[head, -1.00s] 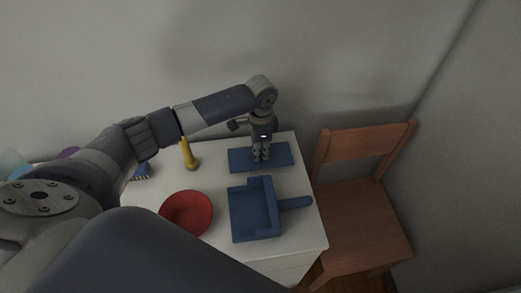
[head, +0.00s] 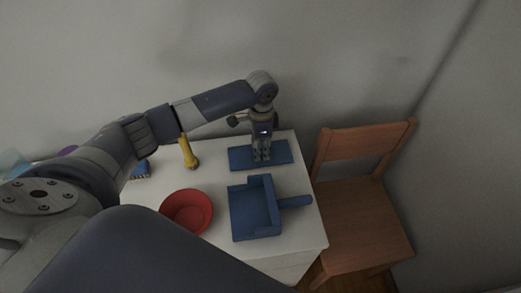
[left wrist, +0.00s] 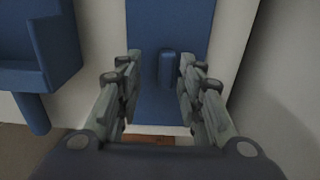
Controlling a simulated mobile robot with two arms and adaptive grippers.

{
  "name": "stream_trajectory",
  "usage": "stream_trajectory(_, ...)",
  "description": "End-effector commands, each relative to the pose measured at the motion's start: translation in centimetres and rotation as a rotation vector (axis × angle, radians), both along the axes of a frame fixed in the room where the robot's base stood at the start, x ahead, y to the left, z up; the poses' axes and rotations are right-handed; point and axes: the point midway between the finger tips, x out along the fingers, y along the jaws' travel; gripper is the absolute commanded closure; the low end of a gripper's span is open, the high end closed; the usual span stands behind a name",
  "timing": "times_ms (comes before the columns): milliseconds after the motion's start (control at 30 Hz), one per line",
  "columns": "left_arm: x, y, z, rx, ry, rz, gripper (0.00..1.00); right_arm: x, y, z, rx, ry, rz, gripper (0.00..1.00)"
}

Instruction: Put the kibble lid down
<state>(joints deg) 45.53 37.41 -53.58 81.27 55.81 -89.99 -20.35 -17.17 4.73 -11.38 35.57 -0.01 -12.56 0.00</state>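The kibble lid (head: 280,153) is a flat blue rectangular plate lying on the white table near its back edge. In the left wrist view the lid (left wrist: 170,25) has a small upright blue handle (left wrist: 167,68). My left gripper (head: 262,160) points down over the lid. In the wrist view its two fingers (left wrist: 158,82) stand apart on either side of the handle, with a gap visible on both sides. The gripper is open and holds nothing. My right gripper is not in view.
A blue scoop-like tray (head: 254,209) with a handle lies in front of the lid. A red bowl (head: 186,211), a yellow pestle-shaped object (head: 188,152) and a blue brush (head: 141,170) are to the left. A wooden chair (head: 362,215) stands right of the table (head: 222,172).

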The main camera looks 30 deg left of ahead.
Motion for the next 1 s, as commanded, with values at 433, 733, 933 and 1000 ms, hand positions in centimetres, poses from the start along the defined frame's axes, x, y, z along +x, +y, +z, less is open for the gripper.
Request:
stream_trajectory(433, 0.1, 0.0, 8.9, -0.002, -0.003, 0.001, 0.65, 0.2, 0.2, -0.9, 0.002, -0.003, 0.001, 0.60)
stream_trajectory(733, 0.0, 0.0, 10.5, 0.000, 0.000, 0.001, 0.65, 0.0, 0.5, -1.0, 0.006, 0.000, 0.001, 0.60)
stream_trajectory(933, 0.0, 0.0, 10.5, -0.001, 0.001, 0.001, 0.65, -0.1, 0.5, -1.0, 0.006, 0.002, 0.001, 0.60)
stream_trajectory(1000, 0.0, 0.0, 10.5, -0.001, 0.001, 0.001, 0.65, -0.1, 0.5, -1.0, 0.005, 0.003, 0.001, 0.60)
